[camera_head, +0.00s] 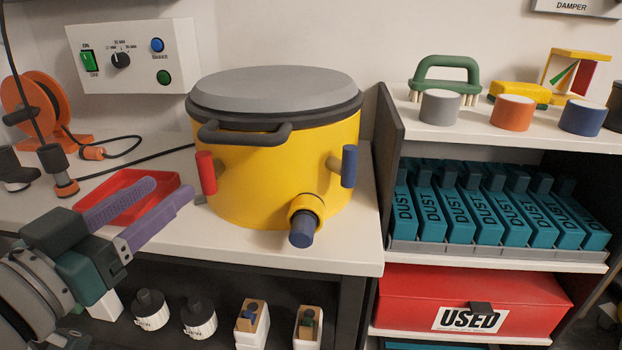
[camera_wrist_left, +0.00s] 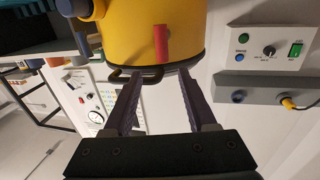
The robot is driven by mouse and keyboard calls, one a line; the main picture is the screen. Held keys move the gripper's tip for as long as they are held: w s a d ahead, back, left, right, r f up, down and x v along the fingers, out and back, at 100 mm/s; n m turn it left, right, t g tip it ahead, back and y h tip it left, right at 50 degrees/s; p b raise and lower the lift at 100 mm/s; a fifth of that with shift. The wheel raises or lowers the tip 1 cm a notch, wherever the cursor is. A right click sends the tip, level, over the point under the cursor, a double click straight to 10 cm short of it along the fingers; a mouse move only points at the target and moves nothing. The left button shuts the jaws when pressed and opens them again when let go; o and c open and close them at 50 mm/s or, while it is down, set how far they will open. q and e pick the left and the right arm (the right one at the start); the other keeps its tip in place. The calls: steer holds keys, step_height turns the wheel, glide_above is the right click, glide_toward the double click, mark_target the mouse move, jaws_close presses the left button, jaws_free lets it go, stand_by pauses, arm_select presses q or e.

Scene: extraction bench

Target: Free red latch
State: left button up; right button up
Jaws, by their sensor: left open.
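The red latch (camera_head: 206,172) is a short upright red cylinder on the left side of the yellow drum (camera_head: 265,180). The drum has a grey lid (camera_head: 275,88) with a dark rim and handle. A blue latch (camera_head: 349,166) sits on the drum's right side. My left gripper (camera_head: 171,190) is open and empty, left of the red latch and apart from it, its fingers pointing toward the drum. In the left wrist view, which looks upside down, the red latch (camera_wrist_left: 161,43) appears beyond and between the open fingertips (camera_wrist_left: 160,76). My right gripper is not in view.
A red tray (camera_head: 125,188) lies on the bench beneath my left fingers. A blue-capped spout (camera_head: 302,230) juts from the drum's front. An orange reel (camera_head: 35,110) with a black cable is at the left. A shelf of teal dust boxes (camera_head: 480,205) stands right.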

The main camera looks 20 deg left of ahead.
mark_target(199, 163)
arm_select(q)
steer(key=w, duration=0.2)
steer(key=w+b, duration=0.1)
steer(key=w, duration=0.5)
steer(key=shift+w+a+b, duration=0.2)
steer(key=shift+a+b, duration=0.15)
steer(key=shift+a, duration=0.05)
steer(key=shift+w, duration=0.75)
steer(key=shift+c, duration=0.2)
jaws_close()
